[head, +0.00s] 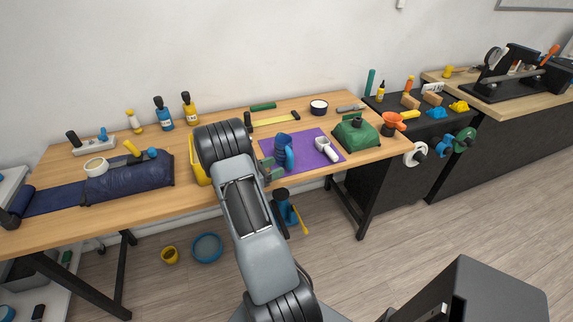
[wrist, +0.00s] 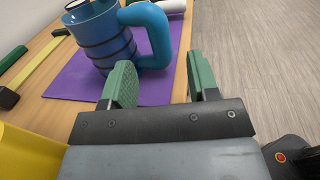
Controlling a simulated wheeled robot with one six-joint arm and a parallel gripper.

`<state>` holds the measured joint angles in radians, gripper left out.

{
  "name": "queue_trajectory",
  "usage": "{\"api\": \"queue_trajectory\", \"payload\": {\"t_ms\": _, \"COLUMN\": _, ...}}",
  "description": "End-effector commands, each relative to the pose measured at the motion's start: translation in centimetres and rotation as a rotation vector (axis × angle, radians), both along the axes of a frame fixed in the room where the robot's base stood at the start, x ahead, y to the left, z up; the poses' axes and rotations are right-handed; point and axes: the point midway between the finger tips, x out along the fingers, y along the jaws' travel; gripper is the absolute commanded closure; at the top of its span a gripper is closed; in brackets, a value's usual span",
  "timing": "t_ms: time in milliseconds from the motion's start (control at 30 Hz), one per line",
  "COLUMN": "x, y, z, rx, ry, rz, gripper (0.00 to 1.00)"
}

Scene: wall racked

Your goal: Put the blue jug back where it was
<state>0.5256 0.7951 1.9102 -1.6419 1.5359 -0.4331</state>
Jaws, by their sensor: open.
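The blue jug (head: 281,152) stands upright on the purple mat (head: 318,157) on the wooden table. In the wrist view the blue jug (wrist: 100,38) shows dark bands around its body and a thick handle facing right. My gripper (head: 270,163) is at the table's front edge, left of and in front of the jug. In the wrist view my gripper (wrist: 158,82) is open with green finger pads and nothing between them. The handle lies just beyond the fingertips; I cannot tell whether they touch it.
A white handled item (head: 325,148) lies on the mat to the right. A green bag-like object (head: 356,133) stands at the mat's right edge. A yellow bin (head: 199,163) is left of my arm. A yellow strip (head: 275,119) lies behind the mat.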

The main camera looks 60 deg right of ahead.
Motion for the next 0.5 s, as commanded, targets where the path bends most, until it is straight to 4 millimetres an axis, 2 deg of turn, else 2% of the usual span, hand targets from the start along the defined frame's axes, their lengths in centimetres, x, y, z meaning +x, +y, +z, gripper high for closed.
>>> {"api": "queue_trajectory", "payload": {"t_ms": 200, "x": 1.3, "y": 2.6, "z": -0.1, "rx": 0.000, "ry": 0.000, "rz": 0.002, "gripper": 0.45}}
{"api": "queue_trajectory", "payload": {"t_ms": 500, "x": 1.6, "y": 3.7, "z": 0.3, "rx": 0.004, "ry": -0.014, "rz": -0.005, "gripper": 0.45}}
